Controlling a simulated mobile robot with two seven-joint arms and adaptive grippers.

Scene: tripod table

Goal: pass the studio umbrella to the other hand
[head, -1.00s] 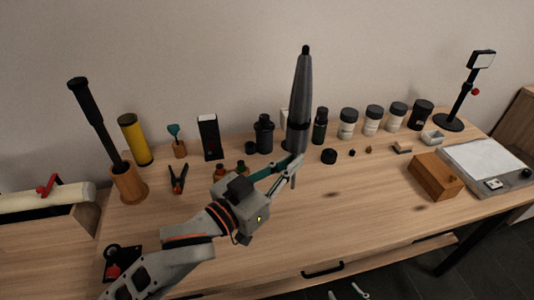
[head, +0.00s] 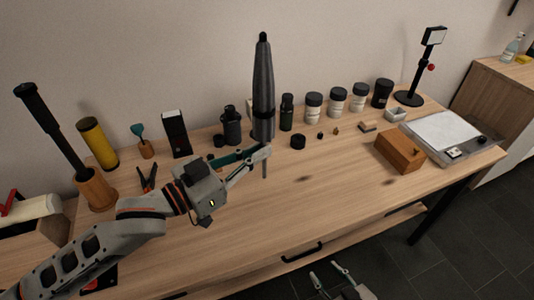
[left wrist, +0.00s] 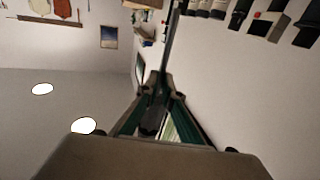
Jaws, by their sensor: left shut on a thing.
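The studio umbrella (head: 263,88) is a folded dark grey canopy with a black tip on top and a thin shaft below. It stands nearly upright in the air above the table. My left gripper (head: 262,152) is shut on it near the lower end of the canopy; the shaft sticks out below the fingers. In the left wrist view the umbrella (left wrist: 169,50) runs up from between the fingers of the left gripper (left wrist: 158,98). My right gripper (head: 328,273) is at the bottom edge of the head view, below the table's front edge, its fingers apart and empty.
The wooden table (head: 250,222) is clear in its front middle. Jars (head: 337,101), bottles and a black lamp stand (head: 411,95) line the back. A wooden box (head: 399,152) and a light pad (head: 445,137) are at right. A drawer handle (head: 302,252) is on the front.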

